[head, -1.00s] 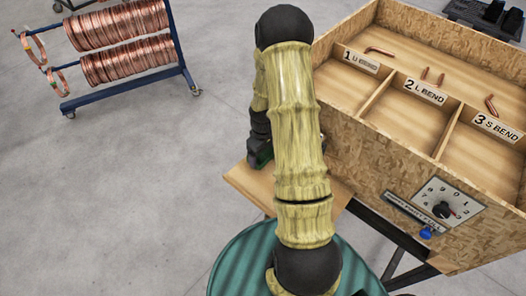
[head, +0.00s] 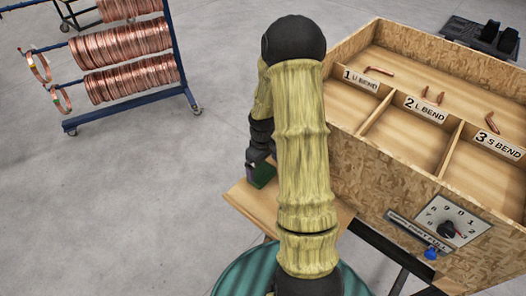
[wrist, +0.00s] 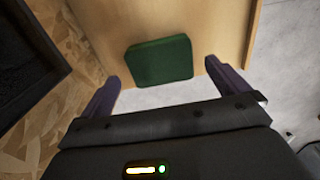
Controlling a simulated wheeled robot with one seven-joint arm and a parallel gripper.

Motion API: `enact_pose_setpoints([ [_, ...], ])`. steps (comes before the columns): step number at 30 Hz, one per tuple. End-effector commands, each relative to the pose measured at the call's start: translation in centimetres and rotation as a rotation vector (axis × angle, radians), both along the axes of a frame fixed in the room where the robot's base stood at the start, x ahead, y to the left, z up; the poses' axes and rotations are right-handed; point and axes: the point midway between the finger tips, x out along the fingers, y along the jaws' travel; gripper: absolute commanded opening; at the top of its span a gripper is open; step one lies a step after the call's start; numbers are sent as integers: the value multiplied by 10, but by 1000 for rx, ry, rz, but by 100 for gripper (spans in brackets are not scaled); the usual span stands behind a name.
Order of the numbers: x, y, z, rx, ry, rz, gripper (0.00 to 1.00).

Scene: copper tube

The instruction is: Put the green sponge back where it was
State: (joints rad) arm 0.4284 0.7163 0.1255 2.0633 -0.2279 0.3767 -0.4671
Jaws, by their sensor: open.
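The green sponge (wrist: 160,62) is a dark green, rounded square block in the wrist view, on the light wooden board near its edge. In the head view the sponge (head: 264,176) shows as a small dark green patch beside the gripper. My gripper (wrist: 163,75) is open, with its purple fingers wide apart on either side of the sponge's near edge, and a gap shows at each side. In the head view my arm hides part of the gripper and the board.
The wooden board (head: 252,207) juts out beside a chipboard bin (head: 370,185) with labelled compartments holding copper bends. A dial (head: 452,222) and a blue knob (head: 432,253) sit on its front. A rack of copper coils (head: 125,50) stands at far left. Grey floor lies clear between.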

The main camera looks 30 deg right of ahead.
Motion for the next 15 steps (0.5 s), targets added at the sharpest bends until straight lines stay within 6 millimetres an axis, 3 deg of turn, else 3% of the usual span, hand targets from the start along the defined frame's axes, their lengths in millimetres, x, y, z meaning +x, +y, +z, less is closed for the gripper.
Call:
enact_pose_setpoints([
  [9, 1, 0, 51, -2, -5, 1, 100],
  [15, 1, 1, 74, -1, -1, 2, 100],
])
